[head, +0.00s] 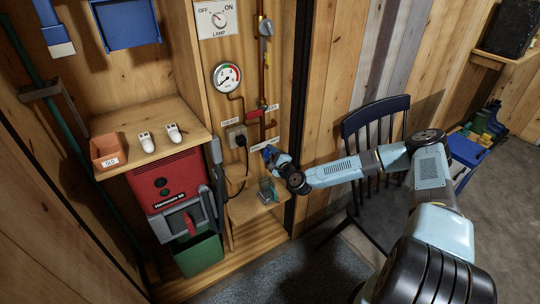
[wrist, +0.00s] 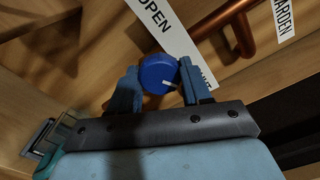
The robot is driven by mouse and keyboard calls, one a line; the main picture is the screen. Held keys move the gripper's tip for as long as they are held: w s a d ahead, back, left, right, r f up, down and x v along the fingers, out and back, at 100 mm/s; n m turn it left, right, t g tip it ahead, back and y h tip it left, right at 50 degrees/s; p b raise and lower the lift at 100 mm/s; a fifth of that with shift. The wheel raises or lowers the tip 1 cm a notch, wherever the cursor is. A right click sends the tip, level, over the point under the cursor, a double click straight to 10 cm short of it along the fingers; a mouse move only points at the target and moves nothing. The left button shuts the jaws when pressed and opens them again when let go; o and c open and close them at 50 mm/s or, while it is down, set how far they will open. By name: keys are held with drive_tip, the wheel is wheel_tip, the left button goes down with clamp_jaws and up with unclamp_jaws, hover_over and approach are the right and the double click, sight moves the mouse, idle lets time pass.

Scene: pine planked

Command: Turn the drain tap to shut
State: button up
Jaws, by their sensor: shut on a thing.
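The drain tap shows in the wrist view as a round blue knob (wrist: 159,72) with a short white mark on its face, pointing to the lower right. My gripper (wrist: 158,86) has one finger on each side of the knob and is shut on it. A white label (wrist: 168,35) reading "OPEN" at its upper end lies beside the knob; its lower end is partly hidden by a finger. In the head view my gripper (head: 271,155) is at the wooden panel below the copper pipe, and it mostly hides the knob.
A red-handled valve (head: 257,114) and a socket with a plug (head: 237,137) sit just above and left of my gripper. A pressure gauge (head: 227,76) is higher up. A small shelf (head: 248,207) is below, and a dark chair (head: 372,128) stands to the right.

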drive_tip(key=o, duration=0.8)
drive_tip(key=shift+d+f, duration=0.1)
drive_tip(key=shift+f, duration=0.1)
drive_tip(key=shift+c, duration=0.2)
drive_tip(key=o, duration=0.3)
drive_tip(key=shift+r, duration=0.1)
drive_tip(key=v, duration=1.3)
drive_tip(key=shift+s+d, duration=0.2)
drive_tip(key=shift+s, duration=0.1)
